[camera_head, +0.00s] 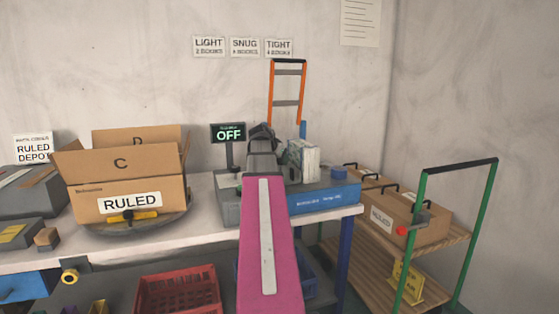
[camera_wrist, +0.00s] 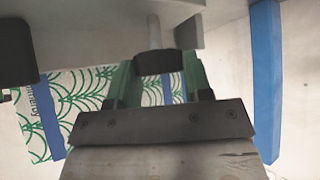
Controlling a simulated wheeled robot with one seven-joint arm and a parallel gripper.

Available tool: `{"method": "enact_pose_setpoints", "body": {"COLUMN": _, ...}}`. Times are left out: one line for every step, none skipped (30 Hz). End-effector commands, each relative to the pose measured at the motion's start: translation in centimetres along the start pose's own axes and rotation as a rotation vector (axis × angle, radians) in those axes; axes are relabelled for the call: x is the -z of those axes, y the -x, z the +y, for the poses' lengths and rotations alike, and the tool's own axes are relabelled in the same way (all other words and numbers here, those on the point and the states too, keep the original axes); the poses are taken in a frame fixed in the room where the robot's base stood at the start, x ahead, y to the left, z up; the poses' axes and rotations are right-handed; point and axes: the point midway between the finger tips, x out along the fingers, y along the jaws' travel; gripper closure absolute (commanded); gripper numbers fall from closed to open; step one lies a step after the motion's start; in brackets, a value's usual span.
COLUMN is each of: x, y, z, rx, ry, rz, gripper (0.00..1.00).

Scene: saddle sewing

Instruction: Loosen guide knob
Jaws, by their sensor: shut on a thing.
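My gripper (camera_head: 263,138) is at the back of the bench, over the grey machine (camera_head: 226,207) beside the OFF display; my pink arm hides much of it. In the wrist view, my gripper (camera_wrist: 158,72) reaches up under a grey machine part (camera_wrist: 90,20), with its greenish fingers on either side of a small dark knob (camera_wrist: 155,62) on a grey pin. It is shut on what looks like this guide knob. The exact contact is hard to see, and the knob is hidden in the head view.
A display reading OFF (camera_head: 229,133) stands just left of my gripper. A patterned box (camera_head: 302,160) and a blue case (camera_head: 323,198) are close on the right. A RULED carton (camera_head: 130,190) sits left. An orange ladder-like frame (camera_head: 287,90) rises behind; a cart (camera_head: 440,250) stands right.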

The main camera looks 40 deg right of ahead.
Motion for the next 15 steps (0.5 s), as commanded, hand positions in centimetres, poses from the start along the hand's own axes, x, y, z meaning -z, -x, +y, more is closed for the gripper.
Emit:
{"method": "enact_pose_setpoints", "body": {"x": -0.1, "y": 0.1, "z": 0.26, "rx": 0.031, "ry": 0.028, "rz": 0.001, "gripper": 0.78}}
{"method": "enact_pose_setpoints", "body": {"x": -0.1, "y": 0.09, "z": 0.28, "rx": 0.05, "ry": 0.047, "rz": 0.0, "gripper": 0.78}}
{"method": "enact_pose_setpoints", "body": {"x": -0.06, "y": 0.07, "z": 0.3, "rx": 0.074, "ry": 0.071, "rz": 0.001, "gripper": 0.78}}
{"method": "enact_pose_setpoints", "body": {"x": -0.06, "y": 0.06, "z": 0.33, "rx": 0.091, "ry": 0.089, "rz": 0.0, "gripper": 0.78}}
{"method": "enact_pose_setpoints", "body": {"x": -0.04, "y": 0.05, "z": 0.32, "rx": 0.11, "ry": 0.106, "rz": 0.001, "gripper": 0.78}}
{"method": "enact_pose_setpoints", "body": {"x": -0.04, "y": 0.05, "z": 0.32, "rx": 0.131, "ry": 0.129, "rz": 0.0, "gripper": 0.78}}
{"method": "enact_pose_setpoints", "body": {"x": -0.04, "y": 0.05, "z": 0.31, "rx": 0.147, "ry": 0.144, "rz": 0.0, "gripper": 0.78}}
{"method": "enact_pose_setpoints", "body": {"x": -0.03, "y": 0.04, "z": 0.3, "rx": 0.163, "ry": 0.16, "rz": 0.001, "gripper": 0.78}}
{"method": "enact_pose_setpoints", "body": {"x": -0.01, "y": 0.03, "z": 0.31, "rx": 0.182, "ry": 0.179, "rz": 0.001, "gripper": 0.78}}
{"method": "enact_pose_setpoints", "body": {"x": -0.01, "y": 0.01, "z": 0.32, "rx": 0.196, "ry": 0.193, "rz": 0.0, "gripper": 0.78}}
{"method": "enact_pose_setpoints", "body": {"x": 0.01, "y": 0.0, "z": 0.34, "rx": 0.208, "ry": 0.206, "rz": 0.0, "gripper": 0.78}}
{"method": "enact_pose_setpoints", "body": {"x": 0.02, "y": -0.01, "z": 0.34, "rx": 0.224, "ry": 0.222, "rz": 0.001, "gripper": 0.78}}
{"method": "enact_pose_setpoints", "body": {"x": 0.03, "y": -0.01, "z": 0.34, "rx": 0.235, "ry": 0.233, "rz": 0.001, "gripper": 0.78}}
{"method": "enact_pose_setpoints", "body": {"x": 0.03, "y": -0.02, "z": 0.33, "rx": 0.246, "ry": 0.244, "rz": 0.0, "gripper": 0.78}}
{"method": "enact_pose_setpoints", "body": {"x": 0.02, "y": -0.02, "z": 0.33, "rx": 0.258, "ry": 0.257, "rz": 0.0, "gripper": 0.78}}
